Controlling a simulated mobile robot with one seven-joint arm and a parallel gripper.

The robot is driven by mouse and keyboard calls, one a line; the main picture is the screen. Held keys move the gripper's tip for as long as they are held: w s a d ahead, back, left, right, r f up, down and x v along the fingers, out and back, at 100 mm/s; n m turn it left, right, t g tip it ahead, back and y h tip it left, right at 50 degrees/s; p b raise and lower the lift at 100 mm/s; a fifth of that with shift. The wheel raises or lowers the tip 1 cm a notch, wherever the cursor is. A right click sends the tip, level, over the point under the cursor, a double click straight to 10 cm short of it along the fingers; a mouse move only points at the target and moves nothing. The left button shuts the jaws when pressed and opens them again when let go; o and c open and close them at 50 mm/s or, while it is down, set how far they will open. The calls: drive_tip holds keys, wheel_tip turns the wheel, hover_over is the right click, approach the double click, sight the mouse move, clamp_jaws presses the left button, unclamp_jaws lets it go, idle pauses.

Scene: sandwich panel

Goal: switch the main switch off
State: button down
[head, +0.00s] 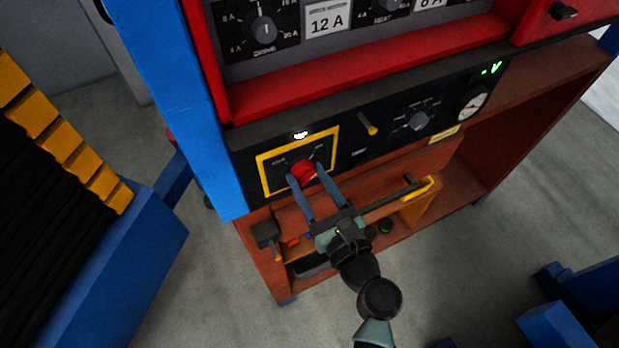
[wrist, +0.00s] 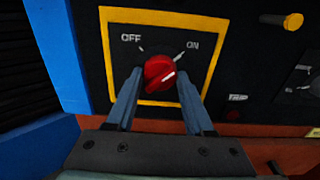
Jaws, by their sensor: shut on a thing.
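The main switch is a red round knob (head: 303,171) inside a yellow frame (head: 262,176) on the black lower panel. In the wrist view the red knob (wrist: 160,73) sits between the OFF label at upper left and the ON label at upper right. Its white mark points to the upper right, toward ON. My gripper (head: 304,176) is shut on the knob, with one finger on each side; the fingers also show in the wrist view (wrist: 158,90).
Right of the frame are a yellow lever (head: 367,124), a grey rotary knob (head: 419,121) and a round gauge (head: 473,104). A blue post (head: 190,90) stands at the left. Below is an open brown shelf (head: 455,185) with a yellow-handled tool (head: 417,189).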

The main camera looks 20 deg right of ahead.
drive_tip(key=shift+n, duration=0.3)
drive_tip(key=shift+d+n+b, duration=0.15)
drive_tip(key=shift+n+b, duration=6.2)
drive_tip(key=shift+n, duration=2.25)
drive_tip(key=shift+r, duration=0.1)
drive_tip(key=shift+c, duration=1.4)
unclamp_jaws()
drive_tip(key=shift+s, duration=0.1)
